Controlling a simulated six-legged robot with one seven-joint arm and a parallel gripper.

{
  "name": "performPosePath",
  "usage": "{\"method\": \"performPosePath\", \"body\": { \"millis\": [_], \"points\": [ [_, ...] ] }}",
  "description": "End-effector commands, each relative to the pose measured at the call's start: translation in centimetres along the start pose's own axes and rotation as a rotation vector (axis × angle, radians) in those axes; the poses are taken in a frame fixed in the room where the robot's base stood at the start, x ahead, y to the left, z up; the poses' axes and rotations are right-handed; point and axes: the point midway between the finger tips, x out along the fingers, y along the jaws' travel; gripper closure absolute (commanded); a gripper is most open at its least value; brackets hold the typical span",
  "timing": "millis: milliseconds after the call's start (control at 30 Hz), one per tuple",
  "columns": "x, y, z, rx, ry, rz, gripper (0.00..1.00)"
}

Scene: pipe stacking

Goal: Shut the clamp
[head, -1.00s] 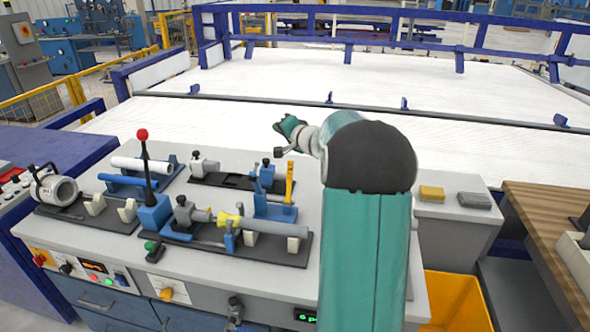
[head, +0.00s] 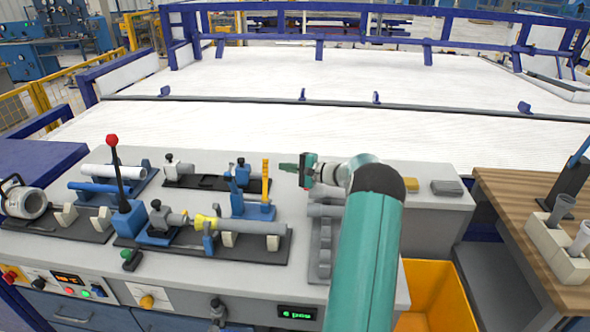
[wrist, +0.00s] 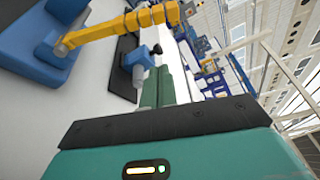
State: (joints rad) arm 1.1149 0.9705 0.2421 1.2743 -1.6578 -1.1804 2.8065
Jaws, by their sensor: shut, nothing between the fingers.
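The clamp is a blue fixture (head: 250,209) on the grey bench, with an orange lever (head: 266,180) standing upright. In the wrist view the orange lever (wrist: 120,28) and its blue base (wrist: 48,52) lie at the upper left, apart from my fingers. My gripper (head: 288,167) is teal, points left and is shut and empty. It is just right of the lever's upper end in the head view; the exact gap in depth is hard to tell. In the wrist view the shut fingers (wrist: 166,80) extend beside a small blue-grey fitting (wrist: 138,62).
A grey pipe with a yellow collar (head: 250,227) lies in front of the clamp. A lever with a red knob (head: 112,141) stands to the left. A white pipe (head: 110,171) lies behind it. Yellow and grey blocks (head: 446,187) sit at right. A yellow bin (head: 432,290) is below.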

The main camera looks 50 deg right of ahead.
Motion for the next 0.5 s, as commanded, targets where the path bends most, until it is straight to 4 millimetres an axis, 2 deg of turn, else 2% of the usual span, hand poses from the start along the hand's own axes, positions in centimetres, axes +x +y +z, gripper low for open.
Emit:
{"method": "performPosePath", "body": {
  "millis": [33, 267, 500],
  "points": [
    [1.0, 0.1, 0.0, 0.0, -0.002, 0.0, 1.0],
    [4.4, 0.0, 0.0, 0.0, -0.001, -0.001, 1.0],
    [3.5, -0.1, 2.3, -0.001, 0.002, -0.001, 1.0]
  ]
}}
